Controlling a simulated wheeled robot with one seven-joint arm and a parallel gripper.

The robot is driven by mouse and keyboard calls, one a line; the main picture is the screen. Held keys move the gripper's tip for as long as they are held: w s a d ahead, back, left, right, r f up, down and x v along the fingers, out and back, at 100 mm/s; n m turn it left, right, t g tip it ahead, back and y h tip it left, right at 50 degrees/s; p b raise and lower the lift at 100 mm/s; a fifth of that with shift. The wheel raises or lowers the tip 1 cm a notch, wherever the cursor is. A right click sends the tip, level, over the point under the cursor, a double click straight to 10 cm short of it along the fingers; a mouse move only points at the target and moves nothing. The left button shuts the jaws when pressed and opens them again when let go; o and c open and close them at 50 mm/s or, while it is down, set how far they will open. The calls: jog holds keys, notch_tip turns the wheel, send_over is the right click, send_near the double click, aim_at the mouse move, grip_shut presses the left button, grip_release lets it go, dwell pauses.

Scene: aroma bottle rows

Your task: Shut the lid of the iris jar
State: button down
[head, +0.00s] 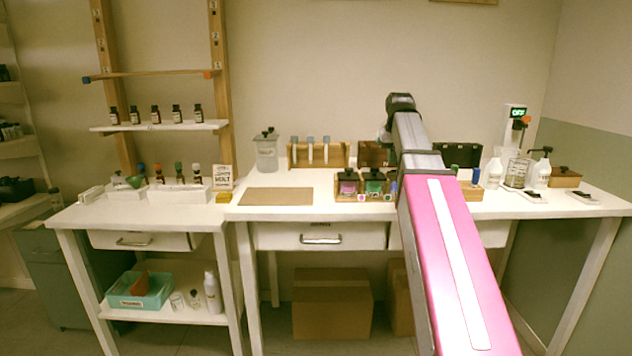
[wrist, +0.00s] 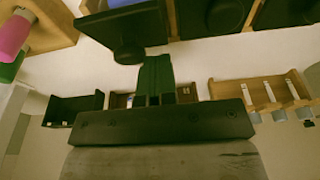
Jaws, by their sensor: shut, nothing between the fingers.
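A row of small wooden-framed jars stands at the middle of the table in the head view. One has a pink-purple inside (head: 348,187) and one beside it a green inside (head: 374,187). Their labels are too small to read, so I cannot tell which is the iris jar. The wrist view is upside down and shows dark lids with round black knobs, one near the fingers (wrist: 122,38) and one farther right (wrist: 226,14). My gripper (wrist: 155,75) is shut and empty, close to the nearer knob; I cannot tell whether they touch. In the head view my arm hides it.
A wooden rack with pale tubes (head: 318,154) stands behind left of the jars, and open dark boxes (head: 460,155) stand along the wall.

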jog(key=shift+s, duration=1.25)
jog(key=shift+r, duration=0.15)
notch_tip(320, 180, up, 6)
jog(key=shift+f, duration=0.1)
dwell(0.5)
jog(key=shift+s, duration=0.1)
dwell(0.8)
